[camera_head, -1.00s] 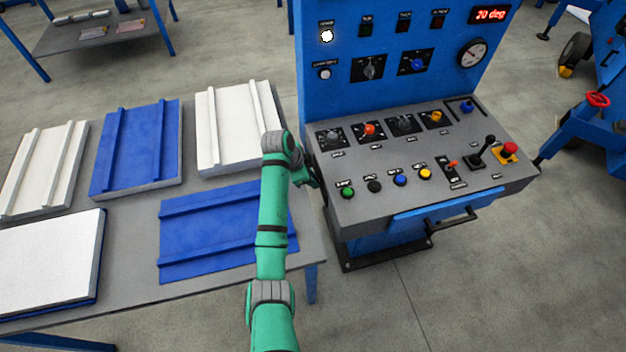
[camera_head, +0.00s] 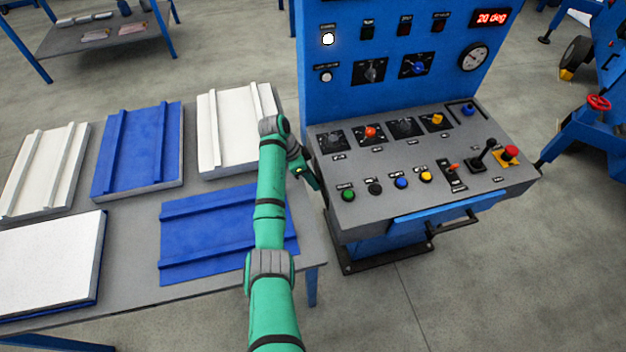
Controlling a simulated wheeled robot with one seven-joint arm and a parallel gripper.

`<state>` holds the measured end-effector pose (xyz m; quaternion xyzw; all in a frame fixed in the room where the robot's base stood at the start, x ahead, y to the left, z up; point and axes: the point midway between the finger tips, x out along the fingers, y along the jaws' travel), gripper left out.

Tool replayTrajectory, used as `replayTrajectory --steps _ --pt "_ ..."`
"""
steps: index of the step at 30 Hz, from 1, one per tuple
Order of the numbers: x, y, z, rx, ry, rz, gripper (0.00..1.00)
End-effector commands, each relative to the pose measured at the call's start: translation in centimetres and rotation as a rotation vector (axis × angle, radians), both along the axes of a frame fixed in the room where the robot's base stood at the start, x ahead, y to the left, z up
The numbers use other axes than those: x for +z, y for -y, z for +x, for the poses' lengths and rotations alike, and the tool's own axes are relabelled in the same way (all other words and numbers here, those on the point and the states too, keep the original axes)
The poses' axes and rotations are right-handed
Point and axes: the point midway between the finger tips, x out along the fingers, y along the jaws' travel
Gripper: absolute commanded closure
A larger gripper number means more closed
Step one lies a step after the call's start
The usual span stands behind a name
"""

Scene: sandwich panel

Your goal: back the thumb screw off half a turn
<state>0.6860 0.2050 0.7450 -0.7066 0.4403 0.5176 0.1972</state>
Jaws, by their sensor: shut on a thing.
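My gripper (camera_head: 314,184) is at the upper left side of the blue control console (camera_head: 375,240), beside the left edge of its grey sloping panel. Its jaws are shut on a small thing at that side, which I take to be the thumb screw. The thumb screw itself is too small and hidden behind the hand to make out, so its turn angle cannot be seen. My green arm reaches up from the bottom of the view and bends down to the right at the wrist.
A grey table (camera_head: 135,240) with white and blue panels lies left of the console, under my arm. The console panel carries several knobs, buttons and a black lever (camera_head: 484,150). Floor is clear in front.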

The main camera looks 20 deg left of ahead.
Motion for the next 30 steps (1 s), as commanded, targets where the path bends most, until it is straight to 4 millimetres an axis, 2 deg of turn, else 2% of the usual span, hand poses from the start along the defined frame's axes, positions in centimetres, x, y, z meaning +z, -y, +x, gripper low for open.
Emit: replayTrajectory --steps 2,3,4,5,13,17,30 --pt "0.3 0.2 0.4 -0.002 0.012 0.000 1.00" --pt "0.3 0.2 0.4 -0.002 0.012 0.000 0.70" --pt "0.3 0.2 0.4 -0.001 0.011 0.001 0.63" --pt "0.3 0.1 0.3 -0.002 0.010 0.000 0.61" --pt "0.2 0.0 0.2 0.000 0.005 0.001 0.61" --pt "0.8 -0.3 0.1 0.000 0.006 0.001 0.61" --pt "7.7 -3.6 -0.5 0.001 0.007 0.002 0.61"
